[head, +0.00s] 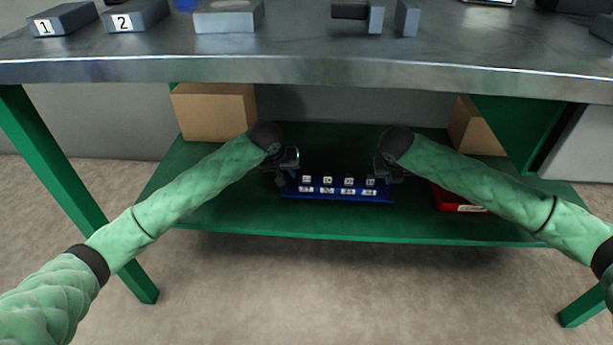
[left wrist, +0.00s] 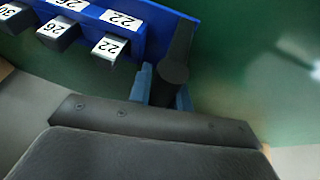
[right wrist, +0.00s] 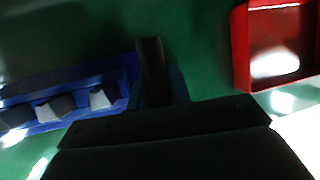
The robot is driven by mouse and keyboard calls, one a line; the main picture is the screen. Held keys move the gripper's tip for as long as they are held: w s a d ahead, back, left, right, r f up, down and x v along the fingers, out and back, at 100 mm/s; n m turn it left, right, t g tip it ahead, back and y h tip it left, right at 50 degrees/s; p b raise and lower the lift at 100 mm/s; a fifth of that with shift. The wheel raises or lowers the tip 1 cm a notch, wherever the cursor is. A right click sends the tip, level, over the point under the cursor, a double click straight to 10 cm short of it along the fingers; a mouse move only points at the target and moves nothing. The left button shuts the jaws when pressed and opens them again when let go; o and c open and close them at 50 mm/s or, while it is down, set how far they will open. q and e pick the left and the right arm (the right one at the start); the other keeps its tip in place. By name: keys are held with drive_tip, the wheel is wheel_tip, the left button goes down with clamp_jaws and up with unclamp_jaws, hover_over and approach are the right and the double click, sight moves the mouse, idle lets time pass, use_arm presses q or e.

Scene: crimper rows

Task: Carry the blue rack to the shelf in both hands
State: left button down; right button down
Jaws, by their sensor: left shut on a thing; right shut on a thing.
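The blue rack (head: 337,194) is at the green lower shelf (head: 230,215) under the bench, with small numbered blocks in it. Its left end shows in the left wrist view (left wrist: 150,25), and its right end in the right wrist view (right wrist: 75,82). My left gripper (head: 284,178) is shut on a dark handle at the rack's left end. My right gripper (head: 390,174) is shut at the rack's right end, on a similar dark handle (right wrist: 152,70). The rack looks level; I cannot tell whether its underside touches the shelf.
Cardboard boxes stand on the shelf at the left (head: 213,112) and right (head: 475,130). A red tray (head: 458,198) lies to the right of the rack, partly behind my right arm. The steel benchtop (head: 300,70) overhangs the shelf, and a green leg (head: 70,190) stands at left.

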use_arm(q)
drive_tip(key=shift+f+b, duration=0.65)
drive_tip(key=shift+b, duration=0.05)
use_arm(e)
drive_tip(key=shift+f, duration=0.7)
use_arm(q)
drive_tip(key=c, duration=1.3)
unclamp_jaws()
use_arm(e)
drive_tip(key=c, duration=1.3)
unclamp_jaws()
drive_tip(key=shift+s+a+r, duration=0.1)
drive_tip(key=shift+s+r, duration=0.1)
drive_tip(key=shift+r, duration=0.25)
drive_tip(key=v, duration=0.5)
drive_tip(key=shift+s+r, duration=0.15)
drive_tip(key=shift+r, duration=0.2)
use_arm(q)
drive_tip(key=v, duration=1.1)
drive_tip(key=shift+s+r, duration=0.15)
drive_tip(key=shift+r, duration=0.25)
use_arm(e)
drive_tip(key=shift+s+a+r, duration=0.1)
drive_tip(key=shift+s+r, duration=0.1)
drive_tip(key=shift+r, duration=0.1)
use_arm(q)
drive_tip(key=shift+a, duration=0.1)
